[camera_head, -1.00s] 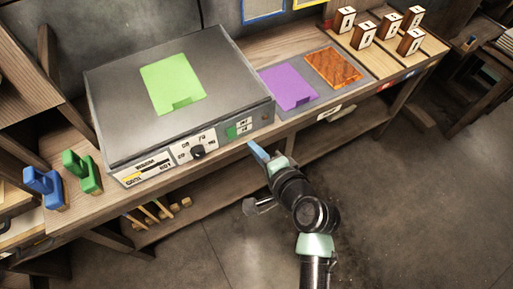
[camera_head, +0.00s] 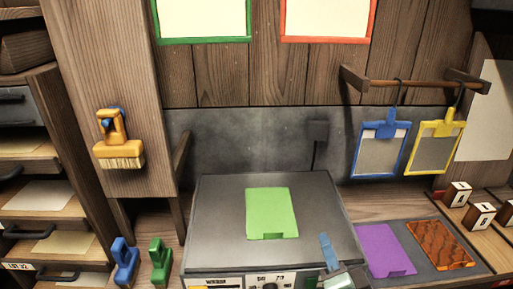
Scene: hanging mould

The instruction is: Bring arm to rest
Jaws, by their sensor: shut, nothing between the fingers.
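My gripper (camera_head: 326,243) shows at the bottom of the head view, in front of the right part of the grey box-shaped machine (camera_head: 215,225). Its blue fingers are together with nothing between them. Only the fingers and a pale part behind them are in view; the rest of my arm is cut off by the lower edge. A green sheet (camera_head: 271,208) lies on the machine's top, left of my gripper. Whether my gripper touches the machine cannot be told.
A blue-framed mould (camera_head: 380,155) and a yellow-framed mould (camera_head: 434,152) hang from a wooden rod (camera_head: 410,83). A purple sheet (camera_head: 385,250) and an orange-brown slab (camera_head: 439,244) lie to the right. Blue (camera_head: 125,262) and green (camera_head: 160,262) handled tools stand left.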

